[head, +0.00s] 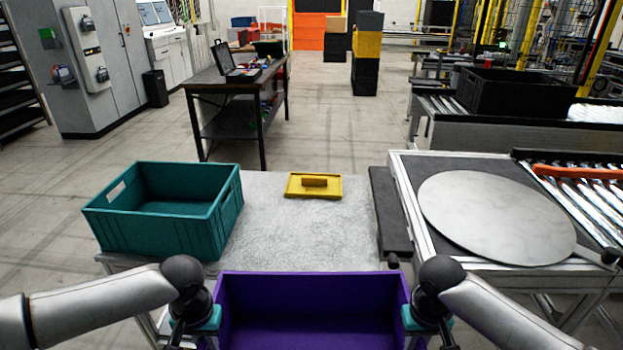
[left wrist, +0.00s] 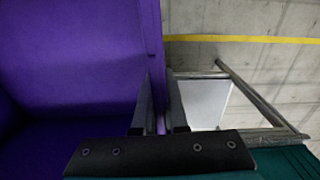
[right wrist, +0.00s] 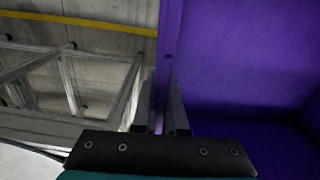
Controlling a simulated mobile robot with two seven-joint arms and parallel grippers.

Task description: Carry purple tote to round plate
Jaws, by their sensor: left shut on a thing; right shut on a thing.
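The purple tote (head: 312,280) is at the bottom middle of the head view, open at the top and looking empty; its near part is cut off by the frame. My left gripper (left wrist: 160,115) is shut on the tote's left wall. My right gripper (right wrist: 162,115) is shut on its right wall. In the head view the left gripper (head: 205,325) and right gripper (head: 418,322) are at opposite sides of the tote. The round plate (head: 495,215) is a pale grey disc on the framed table at right, with nothing on it.
A teal tote (head: 215,222) stands on the left of the grey table (head: 290,240). A yellow lid-like piece with a handle (head: 314,186) lies at its back. A dark strip (head: 388,212) lies between the tables. Rollers with an orange bar (head: 580,174) are behind the plate.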

